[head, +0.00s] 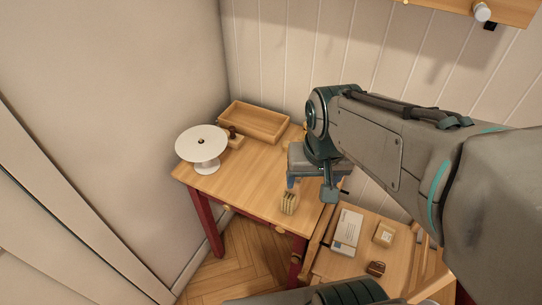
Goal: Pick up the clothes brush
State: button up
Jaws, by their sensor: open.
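A small tan block with lengthwise lines (288,203), which looks like the clothes brush, sits near the front edge of the wooden table (258,185). Its fine detail is too small to be sure of. My gripper (308,188) is open and points down over the table's right front part. It is just to the right of and above the tan block in the head view, apart from it as far as I can tell. Nothing shows between its fingers. My arm and wrist hide the table's right back part.
A white round stand (202,143), a wooden tray (254,123) and a small dark-topped item (234,135) stand at the back left. A chair seat (340,270) at lower right holds a white packet (346,230), a tan box (384,234) and a brown item (376,268). Walls close off the back and left.

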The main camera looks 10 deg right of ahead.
jog(key=w+m+p, duration=0.1)
jog(key=w+m, duration=0.1)
jog(key=w, duration=0.1)
jog(key=w+f+m+g, duration=0.1)
jog(key=w+m, duration=0.1)
jog(key=w, duration=0.2)
jog(key=w+f+m+g+p, duration=0.1)
jog(key=w+m, duration=0.1)
jog(key=w, duration=0.2)
jog(key=shift+w+a+f+p, duration=0.15)
jog(key=shift+w+a+p, duration=0.05)
jog(key=shift+a+p, duration=0.15)
send_over(291, 191)
jog(key=w, duration=0.1)
jog(key=f, duration=0.8)
jog(key=shift+d, duration=0.3)
jog(key=shift+s+a+f, duration=0.1)
jog(key=shift+s+f, duration=0.05)
jog(key=shift+f, duration=1.2)
jog(key=shift+s+f, duration=0.1)
jog(key=shift+f, duration=1.25)
jog(key=c, duration=1.4)
jog(key=shift+r, duration=0.1)
